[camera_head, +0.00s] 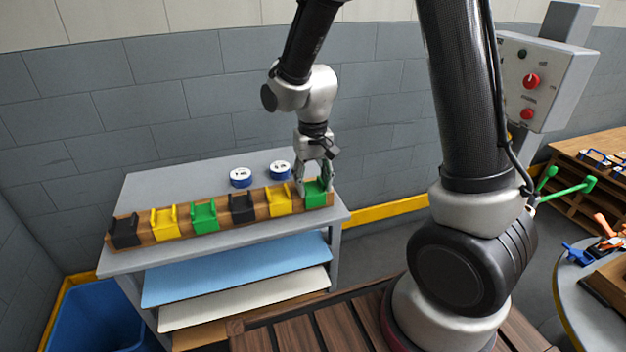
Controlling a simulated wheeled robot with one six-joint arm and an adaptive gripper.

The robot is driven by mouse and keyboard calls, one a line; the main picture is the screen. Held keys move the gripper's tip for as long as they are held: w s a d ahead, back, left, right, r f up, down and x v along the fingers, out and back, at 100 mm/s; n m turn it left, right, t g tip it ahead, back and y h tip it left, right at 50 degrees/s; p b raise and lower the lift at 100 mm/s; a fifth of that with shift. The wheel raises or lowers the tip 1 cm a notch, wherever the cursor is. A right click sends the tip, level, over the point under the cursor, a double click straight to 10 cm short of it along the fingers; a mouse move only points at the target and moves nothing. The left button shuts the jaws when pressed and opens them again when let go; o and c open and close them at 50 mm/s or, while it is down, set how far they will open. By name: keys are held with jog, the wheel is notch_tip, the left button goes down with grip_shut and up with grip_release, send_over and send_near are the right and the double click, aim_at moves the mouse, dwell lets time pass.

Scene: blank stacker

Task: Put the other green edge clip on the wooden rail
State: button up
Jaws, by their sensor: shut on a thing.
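The wooden rail (226,215) lies along the front of a grey table. Several clips sit along it, from left: a black clip (124,232), a yellow clip (165,222), a green clip (204,216), a second black clip (242,208), a second yellow clip (279,200) and, at the right end, another green clip (317,194). My gripper (315,183) is directly above the right-end green clip, with its fingers down around it and shut on it. The clip appears to be at the rail; whether it is fully seated cannot be told.
Two blue-and-white tape rolls (241,178) (280,170) stand on the grey table (165,187) behind the rail. Blue and white boards lie on lower shelves. A blue bin (95,318) is at lower left. A control box (545,80) and a round table (572,290) are at right.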

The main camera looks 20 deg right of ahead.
jog(key=shift+f, duration=0.25)
dwell(0.4)
jog(key=o, duration=1)
jog(key=shift+r, duration=0.15)
notch_tip(320, 180, up, 12)
jog(key=s+d+r+t, duration=0.1)
jog(key=s+d+r, duration=0.2)
jog(key=s+d, duration=0.2)
jog(key=s+d+r+t, duration=0.2)
jog(key=s+d+r, duration=0.1)
jog(key=s+d, duration=0.2)
jog(key=s+d+r+t, duration=0.1)
jog(key=s+d+r, duration=0.2)
jog(key=s, duration=0.6)
jog(key=shift+d+r, duration=0.25)
jog(key=shift+d, duration=0.65)
